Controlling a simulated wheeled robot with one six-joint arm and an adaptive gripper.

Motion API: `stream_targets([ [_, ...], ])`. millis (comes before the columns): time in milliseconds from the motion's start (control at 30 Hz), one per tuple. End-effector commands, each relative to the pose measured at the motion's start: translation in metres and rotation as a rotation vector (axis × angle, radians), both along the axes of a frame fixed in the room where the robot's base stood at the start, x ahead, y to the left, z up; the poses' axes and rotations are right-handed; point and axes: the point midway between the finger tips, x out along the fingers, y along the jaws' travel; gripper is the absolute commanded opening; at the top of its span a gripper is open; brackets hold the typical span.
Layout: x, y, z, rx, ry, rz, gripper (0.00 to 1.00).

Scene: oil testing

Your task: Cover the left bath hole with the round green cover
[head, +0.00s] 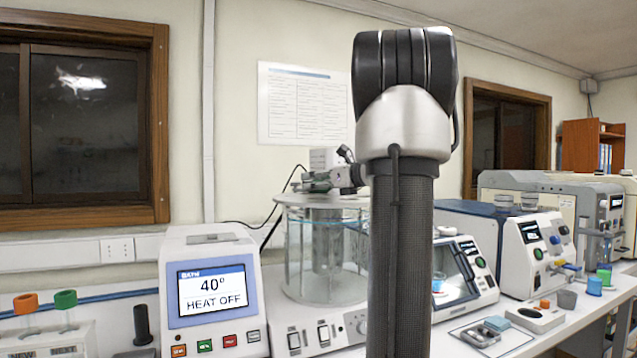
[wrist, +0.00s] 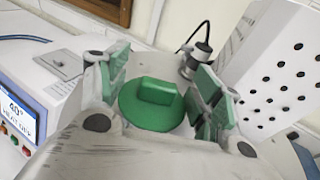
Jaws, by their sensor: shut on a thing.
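The round green cover (wrist: 150,112), a flat disc with a raised block handle, shows between the green-padded fingers of my gripper (wrist: 158,88) in the wrist view. My gripper is shut on the cover; the exact contact at its edges is hard to make out. In the head view my gripper (head: 318,181) is over the lid of the clear glass bath (head: 305,255), left of my arm. I cannot tell the cover from the fingers there, nor whether it touches the lid. The bath's holes are hidden in both views.
A bath controller (head: 212,285) reading 40° HEAT OFF stands left of the bath. A white perforated panel (wrist: 285,75) rises close on the right in the wrist view, and a dark cylindrical fitting (wrist: 197,58) stands behind the cover. Other instruments line the bench at right.

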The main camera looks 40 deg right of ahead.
Motion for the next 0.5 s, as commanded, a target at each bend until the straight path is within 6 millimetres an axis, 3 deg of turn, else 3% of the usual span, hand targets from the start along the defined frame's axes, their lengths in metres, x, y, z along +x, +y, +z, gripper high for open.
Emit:
stream_targets([
  [500, 0.0, -0.0002, -0.01, 0.001, 0.001, 0.0, 0.44],
])
